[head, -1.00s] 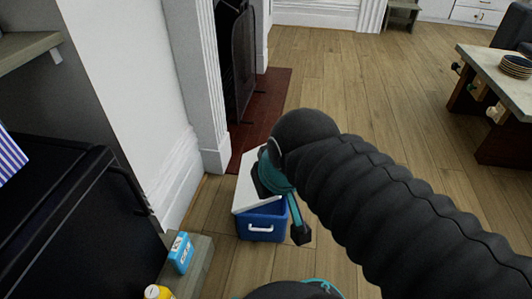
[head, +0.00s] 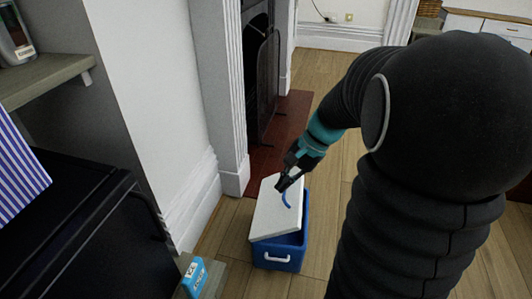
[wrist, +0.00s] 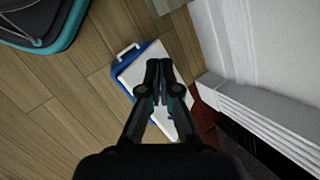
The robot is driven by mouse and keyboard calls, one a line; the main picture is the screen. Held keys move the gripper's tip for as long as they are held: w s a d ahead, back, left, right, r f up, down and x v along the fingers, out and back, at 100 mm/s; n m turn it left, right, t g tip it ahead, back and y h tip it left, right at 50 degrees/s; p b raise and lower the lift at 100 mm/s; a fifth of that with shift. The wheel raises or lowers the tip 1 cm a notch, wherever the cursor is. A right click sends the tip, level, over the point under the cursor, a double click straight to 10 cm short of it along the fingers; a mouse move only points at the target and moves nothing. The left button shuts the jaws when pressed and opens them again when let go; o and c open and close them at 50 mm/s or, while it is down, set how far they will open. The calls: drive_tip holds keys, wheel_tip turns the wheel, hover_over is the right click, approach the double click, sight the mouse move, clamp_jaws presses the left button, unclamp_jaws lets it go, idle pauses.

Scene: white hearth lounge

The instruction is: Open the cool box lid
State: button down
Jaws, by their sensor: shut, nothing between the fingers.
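The cool box (head: 278,256) is blue with a white front handle and stands on the wood floor. Its white lid (head: 270,217) sits askew and looks tilted, with part of the blue box showing along the right side. A blue strip, perhaps a handle, shows on the lid near its right edge. My gripper (head: 285,184) is shut and empty over the lid's far part; I cannot tell whether it touches. In the wrist view my shut fingers (wrist: 160,68) cover the middle of the lid (wrist: 138,68), and the blue box edge shows at the left.
A white wall and fireplace surround (head: 215,90) stand close at the left, with a dark red hearth (head: 290,120) behind the box. A black cabinet (head: 80,230) and a low shelf with a blue carton (head: 194,277) are at front left.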

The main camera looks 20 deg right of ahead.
drive_tip(key=w+d+f+m+t+y, duration=0.1)
drive_tip(key=w+d+f+m+y, duration=0.3)
drive_tip(key=w+d+f+m, duration=0.3)
drive_tip(key=m+t+y, duration=0.2)
drive_tip(key=m+t, duration=0.2)
drive_tip(key=m, duration=0.2)
approach(295, 198)
drive_tip(key=w+a, duration=0.1)
drive_tip(key=a, duration=0.1)
drive_tip(key=w+a+f, duration=0.1)
drive_tip(key=a, duration=0.2)
drive_tip(key=w+a, duration=0.2)
drive_tip(key=a, duration=0.1)
drive_tip(key=shift+w+a+f, duration=0.1)
drive_tip(key=shift+f, duration=0.25)
